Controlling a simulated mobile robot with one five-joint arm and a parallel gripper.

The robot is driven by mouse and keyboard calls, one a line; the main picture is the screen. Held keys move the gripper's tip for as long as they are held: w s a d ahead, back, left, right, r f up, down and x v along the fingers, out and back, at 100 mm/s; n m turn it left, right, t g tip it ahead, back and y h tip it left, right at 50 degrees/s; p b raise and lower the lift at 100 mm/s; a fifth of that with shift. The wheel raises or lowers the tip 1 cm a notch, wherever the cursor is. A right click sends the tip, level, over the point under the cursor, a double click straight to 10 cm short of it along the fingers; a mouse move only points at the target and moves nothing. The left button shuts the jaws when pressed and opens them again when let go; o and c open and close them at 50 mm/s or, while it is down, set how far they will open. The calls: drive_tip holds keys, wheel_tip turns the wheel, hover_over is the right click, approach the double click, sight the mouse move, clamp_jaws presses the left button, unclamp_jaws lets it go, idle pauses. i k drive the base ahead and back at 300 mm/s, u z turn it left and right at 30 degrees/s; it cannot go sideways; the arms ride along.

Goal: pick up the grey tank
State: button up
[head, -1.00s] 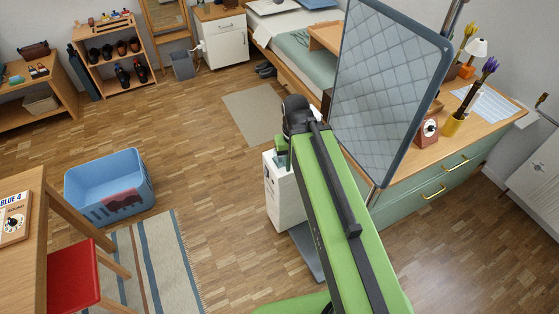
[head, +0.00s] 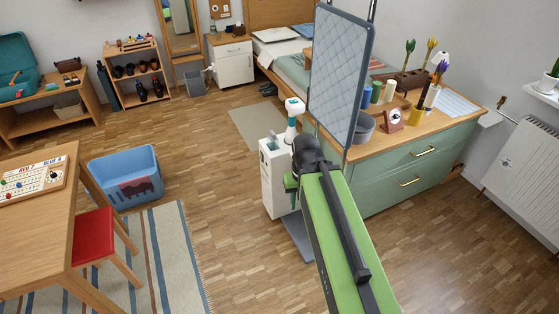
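I cannot make out a grey tank for certain. A white upright unit (head: 272,180) stands on the floor beyond my arm, with an opening near its top and a grey plate at its foot. A white and teal head (head: 294,107) shows just above it. A small grey tub (head: 364,128) sits on the green dresser, partly behind the quilted panel. My green arm reaches forward from the bottom right to a dark joint just right of the white unit.
A quilted blue-grey panel (head: 339,75) stands on poles before the green dresser (head: 405,172), which holds pots and bottles. A blue crate (head: 126,178), a red-seated chair (head: 93,237) and a wooden table (head: 60,225) are at left. Floor right of my arm is clear.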

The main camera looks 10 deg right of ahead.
sight(273, 141)
drive_tip(key=u, duration=0.7)
drive_tip(key=i, duration=0.4)
drive_tip(key=u, duration=0.55)
drive_tip(key=i, duration=2.6)
drive_tip(key=z, duration=0.9)
drive_tip(key=i, duration=0.35)
drive_tip(key=z, duration=0.4)
